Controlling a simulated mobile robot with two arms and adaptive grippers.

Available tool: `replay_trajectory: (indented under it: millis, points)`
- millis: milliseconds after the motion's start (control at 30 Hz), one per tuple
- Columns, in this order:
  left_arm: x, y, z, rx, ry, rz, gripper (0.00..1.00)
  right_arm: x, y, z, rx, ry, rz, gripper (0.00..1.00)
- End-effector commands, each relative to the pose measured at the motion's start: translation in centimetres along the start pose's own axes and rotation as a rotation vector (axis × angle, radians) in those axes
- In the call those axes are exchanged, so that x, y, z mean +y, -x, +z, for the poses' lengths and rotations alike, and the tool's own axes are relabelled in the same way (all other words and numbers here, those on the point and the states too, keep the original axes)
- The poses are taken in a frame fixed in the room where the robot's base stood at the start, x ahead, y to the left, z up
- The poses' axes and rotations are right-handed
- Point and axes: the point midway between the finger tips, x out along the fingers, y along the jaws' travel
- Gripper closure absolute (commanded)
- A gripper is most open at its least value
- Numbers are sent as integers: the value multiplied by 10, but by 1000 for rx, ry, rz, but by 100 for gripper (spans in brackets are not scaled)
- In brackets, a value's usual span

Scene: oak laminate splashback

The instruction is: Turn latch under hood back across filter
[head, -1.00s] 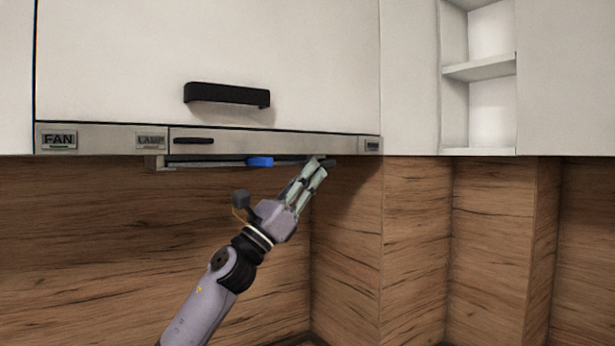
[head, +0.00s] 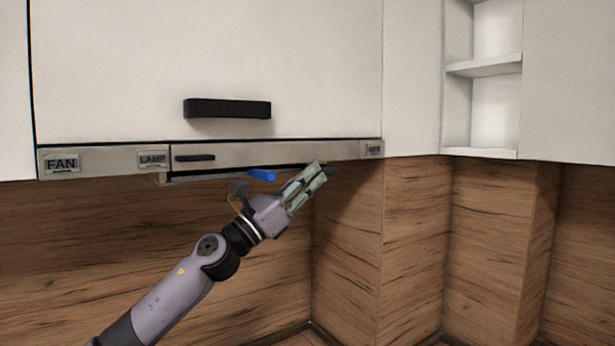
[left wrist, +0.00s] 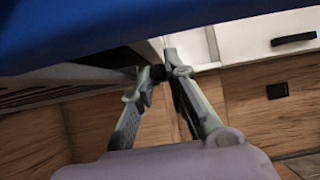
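A blue piece (head: 261,175) shows under the hood (head: 275,153); it may be the latch. A large blue surface (left wrist: 150,25), close to the camera, fills the top of the left wrist view. My left gripper (head: 320,172) points up and right, with its tips at the hood's underside, right of the blue piece. The filter's grey edge (head: 205,177) shows below the hood front. My right gripper is out of view.
A white cabinet door with a black handle (head: 227,109) is above the hood. FAN (head: 61,164) and LAMP (head: 153,159) buttons are on its front strip. Wood panels (head: 345,240) stand behind and to the right. The space below the hood is otherwise clear.

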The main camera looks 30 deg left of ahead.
Motion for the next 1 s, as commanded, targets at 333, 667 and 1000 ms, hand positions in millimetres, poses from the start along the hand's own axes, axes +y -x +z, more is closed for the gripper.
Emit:
replay_trajectory:
  millis: [333, 667, 1000]
  points:
    - [0, 0, 0, -1, -1, 0, 78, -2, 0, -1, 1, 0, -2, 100]
    - [0, 17, -2, 3, 2, 1, 78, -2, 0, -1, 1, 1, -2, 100]
    - [0, 61, -3, 3, 3, 1, 78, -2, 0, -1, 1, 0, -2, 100]
